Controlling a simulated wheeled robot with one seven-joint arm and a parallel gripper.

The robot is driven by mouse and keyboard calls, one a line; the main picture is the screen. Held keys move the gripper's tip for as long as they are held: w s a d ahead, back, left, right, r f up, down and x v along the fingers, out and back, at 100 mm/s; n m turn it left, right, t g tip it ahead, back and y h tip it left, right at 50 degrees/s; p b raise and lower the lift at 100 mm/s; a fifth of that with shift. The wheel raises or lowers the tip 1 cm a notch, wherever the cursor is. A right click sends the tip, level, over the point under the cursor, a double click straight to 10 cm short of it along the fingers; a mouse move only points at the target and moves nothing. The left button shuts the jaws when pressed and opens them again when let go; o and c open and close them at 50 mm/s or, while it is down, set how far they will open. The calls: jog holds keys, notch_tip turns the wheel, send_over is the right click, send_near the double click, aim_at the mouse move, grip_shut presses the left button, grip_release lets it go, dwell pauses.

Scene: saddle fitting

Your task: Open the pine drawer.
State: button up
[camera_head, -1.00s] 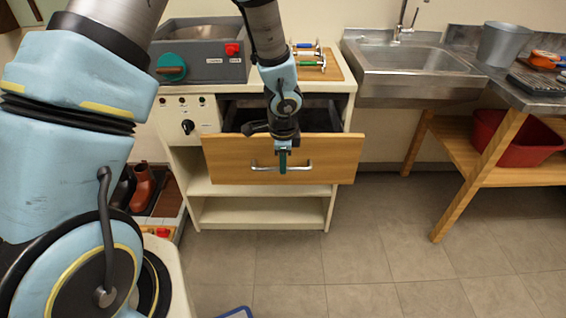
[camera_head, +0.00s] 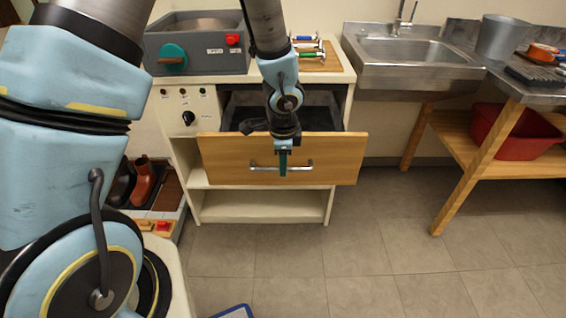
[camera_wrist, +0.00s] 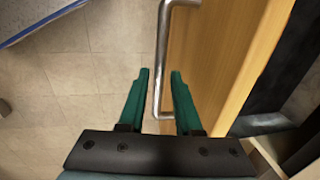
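The pine drawer (camera_head: 225,157) is pulled well out of the cream cabinet, and its dark interior (camera_head: 240,110) shows behind the front. A metal bar handle (camera_head: 262,168) runs across the drawer front. My gripper (camera_head: 282,165) is at the middle of the handle, pointing down. In the wrist view the green fingertips of my gripper (camera_wrist: 161,75) stand on either side of the handle (camera_wrist: 162,50), with a visible gap beside the bar. The fingers are open around it. The pine front (camera_wrist: 210,50) lies to the right of the handle there.
The cabinet (camera_head: 255,206) has an open shelf under the drawer. A steel sink (camera_head: 415,65) and a wooden-legged bench (camera_head: 455,195) with a red tub (camera_head: 515,140) stand at the right. Boots (camera_head: 145,182) stand on the left.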

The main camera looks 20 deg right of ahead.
jog(key=shift+o, duration=0.9)
notch_tip(320, 180, up, 11)
jog(key=s+p, duration=0.2)
jog(key=shift+a+f, duration=0.2)
jog(key=shift+a, duration=0.2)
jog(key=shift+w+a, duration=0.1)
jog(key=shift+w, duration=0.05)
jog(key=w+a+r+n, duration=0.1)
jog(key=a+r+n, duration=0.2)
jog(key=a+n, duration=0.8)
jog(key=w+a+r+n, duration=0.2)
jog(key=a+r+n, duration=0.2)
jog(key=a+n, duration=0.7)
jog(key=a, duration=0.8)
jog(key=shift+a+r+y+p, duration=0.2)
jog(key=shift+y+p, duration=0.1)
jog(key=shift+y, duration=0.1)
jog(key=shift+w, duration=0.1)
